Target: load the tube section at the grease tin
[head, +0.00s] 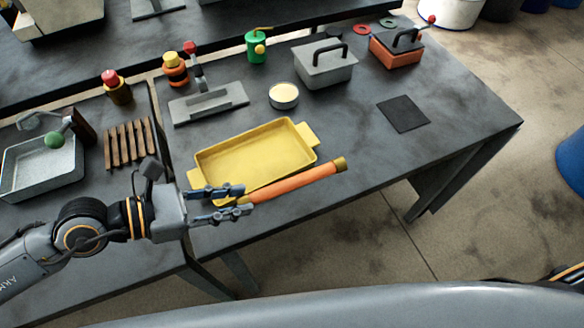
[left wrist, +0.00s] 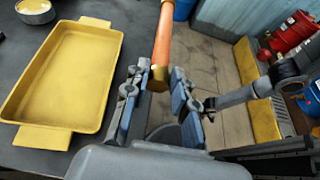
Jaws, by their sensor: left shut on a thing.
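My left gripper (head: 243,202) is shut on one end of an orange tube section (head: 295,186) with a brass-coloured end cap. The tube lies along the near side of the yellow tray (head: 232,168), pointing right. In the left wrist view the tube (left wrist: 163,42) runs up and away from between the fingers (left wrist: 157,88). The grease tin (head: 284,96), a round metal tin with pale yellow content, stands on the table beyond the tray. It is partly cut off in the left wrist view (left wrist: 35,10).
A grey lidded box (head: 325,69) and an orange box (head: 391,54) stand behind the tin. A dark square mat (head: 403,114) lies at right. The right front of the table is bare.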

